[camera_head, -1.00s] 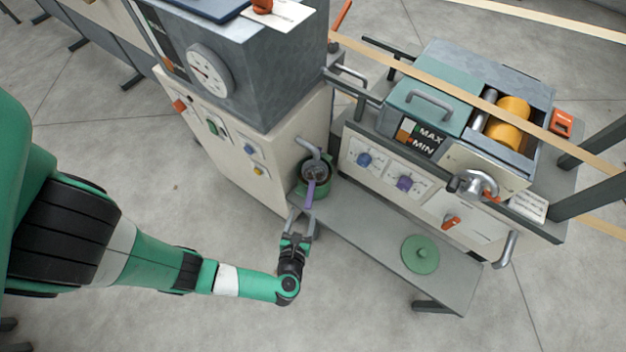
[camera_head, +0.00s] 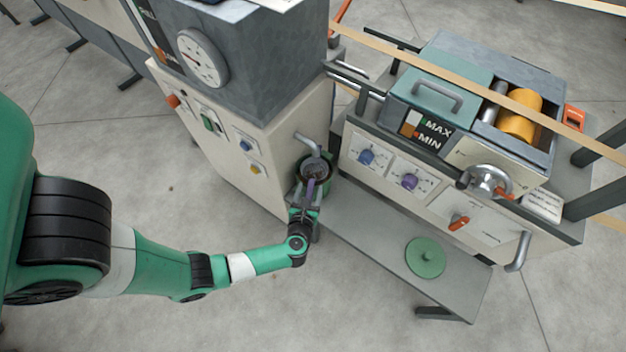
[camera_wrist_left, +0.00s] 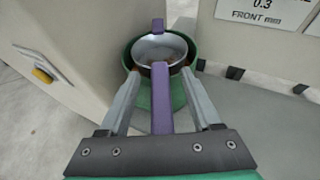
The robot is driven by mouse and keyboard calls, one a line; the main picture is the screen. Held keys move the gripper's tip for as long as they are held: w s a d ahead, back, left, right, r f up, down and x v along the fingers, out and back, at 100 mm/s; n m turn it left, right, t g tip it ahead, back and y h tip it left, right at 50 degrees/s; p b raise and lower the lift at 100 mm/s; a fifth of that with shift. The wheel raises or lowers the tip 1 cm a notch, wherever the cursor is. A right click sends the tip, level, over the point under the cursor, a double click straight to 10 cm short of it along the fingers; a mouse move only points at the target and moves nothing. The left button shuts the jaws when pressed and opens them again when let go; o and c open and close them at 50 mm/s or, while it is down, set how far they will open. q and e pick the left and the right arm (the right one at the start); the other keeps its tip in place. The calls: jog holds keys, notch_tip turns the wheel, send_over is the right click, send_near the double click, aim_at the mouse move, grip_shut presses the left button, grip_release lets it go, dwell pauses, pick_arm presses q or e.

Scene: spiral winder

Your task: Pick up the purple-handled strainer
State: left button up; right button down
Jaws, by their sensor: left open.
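The purple-handled strainer (camera_head: 310,188) sits in the mouth of a green pot (camera_head: 328,184) under the outlet of the cream machine. In the left wrist view the strainer's purple handle (camera_wrist_left: 161,98) points toward me, and its metal bowl (camera_wrist_left: 150,48) rests inside the green pot (camera_wrist_left: 133,50). My left gripper (camera_wrist_left: 161,90) is open, with one finger on each side of the handle and a gap visible on both sides. In the head view my left gripper (camera_head: 308,192) is at the handle, partly covering it. My right gripper is not in view.
The cream machine (camera_head: 225,150) stands close on the left of the pot. A grey bench (camera_head: 385,232) extends right, with a green lid (camera_head: 425,257) on it. The winder (camera_head: 440,180) with its crank and knobs stands behind the bench.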

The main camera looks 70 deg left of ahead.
pick_arm(q)
jog(key=shift+w+a+f, duration=0.15)
jog(key=shift+a, duration=0.15)
jog(key=shift+d, duration=0.1)
grip_shut()
jog(key=shift+r+p, duration=0.45)
jog(key=shift+r, duration=0.1)
jog(key=r+p, duration=0.2)
jog(key=r, duration=0.1)
jog(key=shift+d+p, duration=0.3)
jog(key=s+d+p, duration=0.2)
jog(key=s+d, duration=0.7)
jog(key=d, duration=0.6)
jog(key=shift+f, duration=0.25)
